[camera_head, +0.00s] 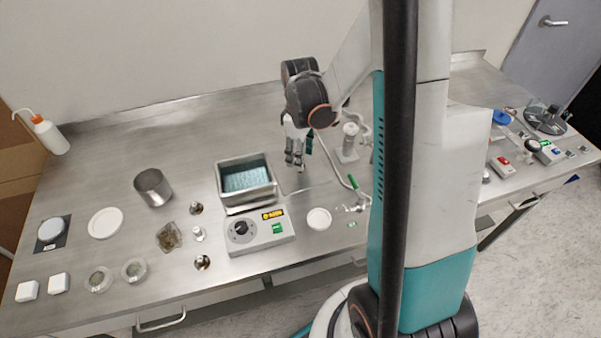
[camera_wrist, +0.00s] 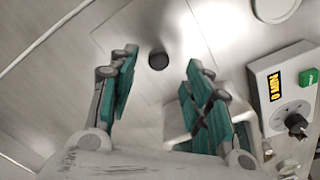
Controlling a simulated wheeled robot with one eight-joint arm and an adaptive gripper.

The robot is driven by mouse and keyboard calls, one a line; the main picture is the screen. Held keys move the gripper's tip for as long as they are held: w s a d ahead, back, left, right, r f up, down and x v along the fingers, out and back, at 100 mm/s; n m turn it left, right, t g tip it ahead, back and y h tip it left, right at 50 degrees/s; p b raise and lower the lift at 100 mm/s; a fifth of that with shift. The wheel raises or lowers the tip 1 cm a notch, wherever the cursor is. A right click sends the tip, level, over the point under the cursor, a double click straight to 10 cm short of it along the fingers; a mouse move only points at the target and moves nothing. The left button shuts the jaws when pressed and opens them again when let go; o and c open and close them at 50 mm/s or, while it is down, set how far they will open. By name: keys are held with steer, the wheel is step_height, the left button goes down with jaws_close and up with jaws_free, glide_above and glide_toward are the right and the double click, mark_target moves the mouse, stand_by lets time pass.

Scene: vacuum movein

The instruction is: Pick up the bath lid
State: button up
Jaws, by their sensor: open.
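The bath lid (camera_wrist: 150,88) is a flat metal plate with a round black knob (camera_wrist: 158,60), seen in the wrist view lying on the bench. My gripper (camera_wrist: 162,66) is open above it, with one finger on each side of the knob in that view. Nothing is between the fingertips, and I cannot tell their exact height above the knob. In the head view my gripper (camera_head: 295,162) points down just right of the open metal bath (camera_head: 232,164), which holds bluish water. The lid is hard to make out there against the steel.
The bath's control box (camera_head: 261,233) stands in front of it, and also at the right of the wrist view (camera_wrist: 285,90). A tap (camera_head: 352,183) and a small white dish (camera_head: 319,219) are nearby. A metal beaker (camera_head: 153,188) stands left of the bath.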

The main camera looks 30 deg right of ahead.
mark_target(290, 181)
step_height(290, 181, down, 4)
steer(key=shift+w+d+f+b, duration=0.1)
steer(key=shift+b, duration=0.65)
jaws_close()
